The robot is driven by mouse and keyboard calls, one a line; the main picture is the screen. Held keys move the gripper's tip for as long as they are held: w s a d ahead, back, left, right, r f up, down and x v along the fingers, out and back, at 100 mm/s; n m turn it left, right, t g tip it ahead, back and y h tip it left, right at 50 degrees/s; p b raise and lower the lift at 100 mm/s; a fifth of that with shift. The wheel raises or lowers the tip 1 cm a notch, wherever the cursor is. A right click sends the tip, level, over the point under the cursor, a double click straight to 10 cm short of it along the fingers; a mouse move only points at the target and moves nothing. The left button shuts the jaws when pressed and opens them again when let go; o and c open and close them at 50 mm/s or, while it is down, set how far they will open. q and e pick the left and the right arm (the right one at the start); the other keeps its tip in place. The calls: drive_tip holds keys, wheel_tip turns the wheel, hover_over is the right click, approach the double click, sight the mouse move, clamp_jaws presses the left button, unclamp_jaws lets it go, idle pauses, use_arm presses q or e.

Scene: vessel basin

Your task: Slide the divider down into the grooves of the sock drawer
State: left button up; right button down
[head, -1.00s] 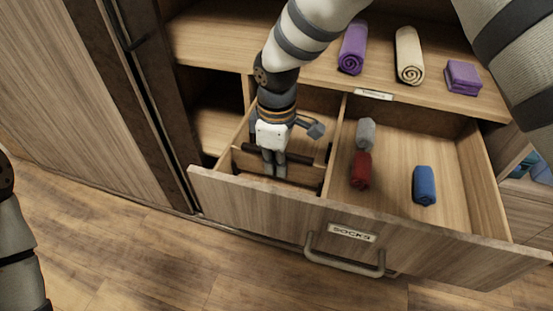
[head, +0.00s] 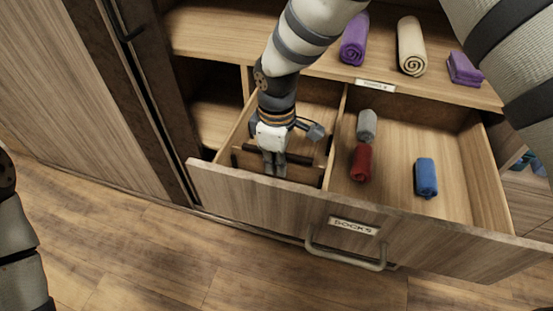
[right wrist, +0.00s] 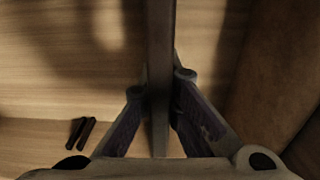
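The sock drawer (head: 290,214) is pulled open, with a SOCKS label on its front. In the head view my right gripper (head: 274,168) reaches down into its left compartment. In the right wrist view the gripper (right wrist: 161,90) is shut on the divider (right wrist: 160,45), seen edge-on as a thin upright strip with a finger on each side. In the head view the divider sits low across the compartment, partly hidden by the gripper. Two dark groove strips (right wrist: 82,133) show on the wood in the right wrist view. Groove seating is unclear. My left gripper is out of view.
The drawer's right compartment holds a grey roll (head: 366,125), a red roll (head: 361,162) and a blue roll (head: 426,177). A shelf behind carries purple (head: 354,42) and cream rolled towels (head: 411,48) and a folded purple cloth (head: 465,69). A tall cabinet door stands left.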

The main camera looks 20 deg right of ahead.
drive_tip(key=shift+f, duration=0.4)
drive_tip(key=c, duration=1.7)
unclamp_jaws()
drive_tip(key=shift+r, duration=0.1)
wheel_tip(320, 180, up, 12)
